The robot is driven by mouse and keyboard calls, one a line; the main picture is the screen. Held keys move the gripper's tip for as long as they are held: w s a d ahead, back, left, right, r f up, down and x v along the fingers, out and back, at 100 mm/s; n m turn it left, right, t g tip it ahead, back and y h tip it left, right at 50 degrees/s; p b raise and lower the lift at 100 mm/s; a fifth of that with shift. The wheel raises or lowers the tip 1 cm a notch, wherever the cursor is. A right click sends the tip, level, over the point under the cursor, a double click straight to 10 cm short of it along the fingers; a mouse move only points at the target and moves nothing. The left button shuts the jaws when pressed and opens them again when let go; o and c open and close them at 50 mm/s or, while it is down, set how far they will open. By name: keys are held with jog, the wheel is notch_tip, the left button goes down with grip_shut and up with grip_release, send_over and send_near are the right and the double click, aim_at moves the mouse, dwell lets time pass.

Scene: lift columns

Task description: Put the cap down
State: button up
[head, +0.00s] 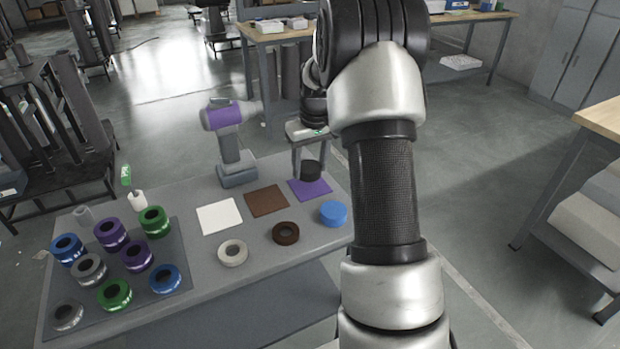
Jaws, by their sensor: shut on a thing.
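My gripper (310,157) is at the far right part of the grey table, its fingers pointing down. It is shut on a short black cylinder, which looks like the cap (311,171). The cap is upright over the purple square (313,190); I cannot tell whether it touches the square. A brown square (266,201) and a white square (219,217) lie to the left of it. My arm hides the table's right end and part of the gripper's wrist.
A blue disc (333,213), a brown ring (285,233) and a beige ring (232,253) lie in front of the squares. A purple-grey drill (226,140) stands behind.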

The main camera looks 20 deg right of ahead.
aim_at(311, 168)
jog(key=shift+f, duration=1.75)
jog(key=shift+f+b, duration=0.1)
jog(key=shift+b, duration=0.2)
jog(key=shift+f, duration=0.15)
jog(key=o, duration=1.2)
